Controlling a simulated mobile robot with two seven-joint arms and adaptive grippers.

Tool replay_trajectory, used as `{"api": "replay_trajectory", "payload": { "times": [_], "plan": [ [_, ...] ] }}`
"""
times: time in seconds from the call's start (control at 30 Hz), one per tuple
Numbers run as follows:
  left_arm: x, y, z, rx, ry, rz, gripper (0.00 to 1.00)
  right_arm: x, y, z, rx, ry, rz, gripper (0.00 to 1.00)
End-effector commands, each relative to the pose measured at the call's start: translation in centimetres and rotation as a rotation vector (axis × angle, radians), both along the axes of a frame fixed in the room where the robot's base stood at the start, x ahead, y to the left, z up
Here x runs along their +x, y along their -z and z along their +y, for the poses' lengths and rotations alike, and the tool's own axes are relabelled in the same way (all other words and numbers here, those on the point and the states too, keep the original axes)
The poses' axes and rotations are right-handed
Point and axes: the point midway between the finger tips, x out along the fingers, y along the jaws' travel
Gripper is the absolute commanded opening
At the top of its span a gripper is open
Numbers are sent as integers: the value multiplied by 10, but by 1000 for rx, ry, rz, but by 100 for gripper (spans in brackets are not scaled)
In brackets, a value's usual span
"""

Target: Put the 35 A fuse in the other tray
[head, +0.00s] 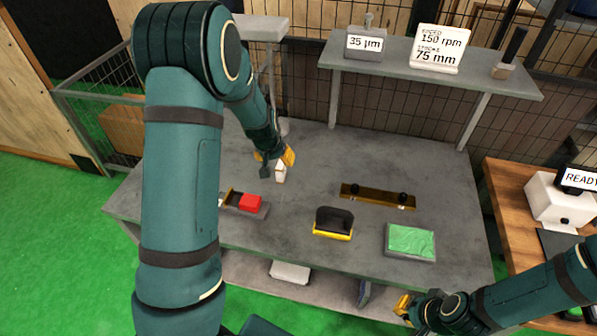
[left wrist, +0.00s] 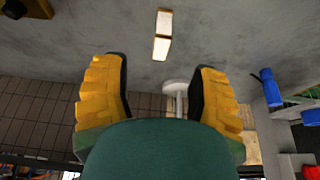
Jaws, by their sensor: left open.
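I cannot pick out anything marked as a 35 A fuse. A small white block (head: 280,173) stands on the grey bench just below my left gripper (head: 274,157). In the left wrist view this pale block (left wrist: 162,35) lies ahead of the open fingers (left wrist: 163,95), with nothing between them. A shallow grey tray (head: 262,213) with a red block (head: 250,202) sits left on the bench. Another tray (head: 409,257) at the right holds a green sheet (head: 410,242). My right gripper (head: 403,305) is by the bench's front right edge; its finger gap is unclear.
A raised shelf (head: 435,76) at the back carries a "35 µm" sign (head: 364,43) and a "150 rpm, 75 mm" sign (head: 440,48). A wooden table stands at the right.

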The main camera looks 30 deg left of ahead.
Motion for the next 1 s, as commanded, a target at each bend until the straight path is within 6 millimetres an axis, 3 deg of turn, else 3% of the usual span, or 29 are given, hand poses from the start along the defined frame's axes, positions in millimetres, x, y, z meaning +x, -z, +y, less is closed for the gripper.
{"api": "replay_trajectory", "payload": {
  "times": [0.1,0.4,0.77,1.0],
  "plan": [
    [5,6,6,6,-1,0,60,0,2,0,0,-1,0,0],
    [25,58,10,4,-2,2,60,0,10,1,-1,-1,0,0],
    [37,85,13,4,-1,0,60,0,12,1,-2,-1,0,0],
    [51,116,17,4,-1,1,60,0,12,1,-2,-1,0,0]
  ]
}}
